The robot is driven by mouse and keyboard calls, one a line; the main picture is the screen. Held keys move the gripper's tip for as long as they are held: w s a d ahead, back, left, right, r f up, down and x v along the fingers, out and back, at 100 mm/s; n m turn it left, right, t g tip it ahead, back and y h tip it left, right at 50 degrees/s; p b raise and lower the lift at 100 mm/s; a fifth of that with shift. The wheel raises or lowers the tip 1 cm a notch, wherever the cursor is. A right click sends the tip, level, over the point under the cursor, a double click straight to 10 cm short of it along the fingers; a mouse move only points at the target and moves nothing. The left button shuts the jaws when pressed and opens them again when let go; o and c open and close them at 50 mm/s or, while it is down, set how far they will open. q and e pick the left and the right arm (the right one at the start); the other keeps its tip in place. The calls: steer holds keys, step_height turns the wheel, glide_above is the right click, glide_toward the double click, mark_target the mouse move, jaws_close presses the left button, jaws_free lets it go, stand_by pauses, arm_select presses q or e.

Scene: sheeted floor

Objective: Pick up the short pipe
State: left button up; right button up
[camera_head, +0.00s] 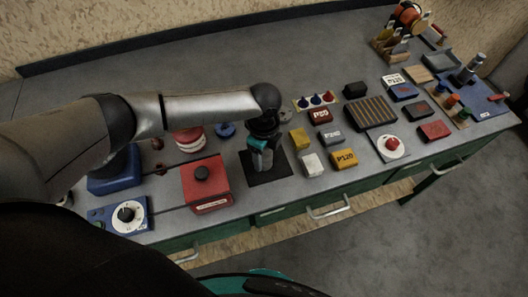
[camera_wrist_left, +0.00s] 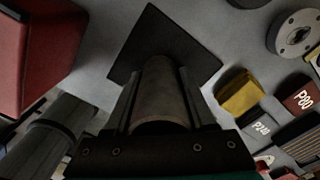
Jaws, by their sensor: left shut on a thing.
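The short pipe (camera_wrist_left: 158,98) is a grey-brown cylinder, seen end-on between the two fingers in the left wrist view. My left gripper (camera_wrist_left: 158,75) is shut on it. In the head view my left gripper (camera_head: 263,158) points down over a black square mat (camera_head: 270,178), and the gripper mostly hides the pipe there. The mat also shows in the left wrist view (camera_wrist_left: 190,38), beyond the pipe's far end. I cannot tell whether the pipe touches the mat. My right gripper is not in view.
A red box with a black knob (camera_head: 206,187) stands left of the mat. Yellow (camera_head: 299,138) and white (camera_head: 312,164) blocks lie close on its right. Several labelled blocks and a slotted tray (camera_head: 371,113) lie farther right. The bench's back middle is clear.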

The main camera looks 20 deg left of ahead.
arm_select(q)
jaws_close()
steer(key=shift+r, duration=0.1)
